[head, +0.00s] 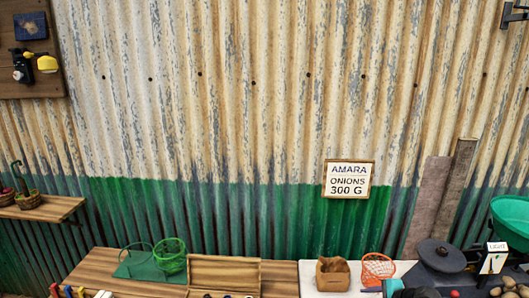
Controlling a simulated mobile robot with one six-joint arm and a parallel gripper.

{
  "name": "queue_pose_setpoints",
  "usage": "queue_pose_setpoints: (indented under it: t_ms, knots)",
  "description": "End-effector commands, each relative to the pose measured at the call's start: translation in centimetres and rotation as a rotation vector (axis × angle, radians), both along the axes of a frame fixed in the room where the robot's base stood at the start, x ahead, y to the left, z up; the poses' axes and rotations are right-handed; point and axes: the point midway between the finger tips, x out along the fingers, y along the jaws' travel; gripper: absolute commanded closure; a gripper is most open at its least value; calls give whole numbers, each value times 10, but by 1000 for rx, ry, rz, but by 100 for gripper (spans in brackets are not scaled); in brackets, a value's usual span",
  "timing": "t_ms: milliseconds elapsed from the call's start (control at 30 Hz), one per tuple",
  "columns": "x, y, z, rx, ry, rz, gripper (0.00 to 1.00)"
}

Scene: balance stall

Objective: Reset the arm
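My gripper is not in the head view, and I cannot tell its state. No part of my arm shows clearly. The view looks at a corrugated metal wall (240,100), cream and rusty above and green below. A framed sign (348,179) on it reads "AMARA ONIONS 300 G".
Along the bottom edge stand a wooden counter (100,268), a green basket (170,256), a wooden box (224,268), a brown bag (332,274), an orange basket (378,268), a dark round-topped object (441,256), a "LIGHT" card (493,259) and a green bowl (512,218). A shelf (52,211) is left.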

Motion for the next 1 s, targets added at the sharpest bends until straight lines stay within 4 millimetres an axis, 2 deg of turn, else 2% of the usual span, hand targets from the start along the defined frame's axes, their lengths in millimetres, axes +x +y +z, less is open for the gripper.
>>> queue_pose_setpoints:
  t_ms: [33,100,500,800,1000]
  knots:
    - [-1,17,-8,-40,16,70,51]
    - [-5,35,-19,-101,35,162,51]
    - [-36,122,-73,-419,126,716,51]
    - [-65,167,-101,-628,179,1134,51]
    - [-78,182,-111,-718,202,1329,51]
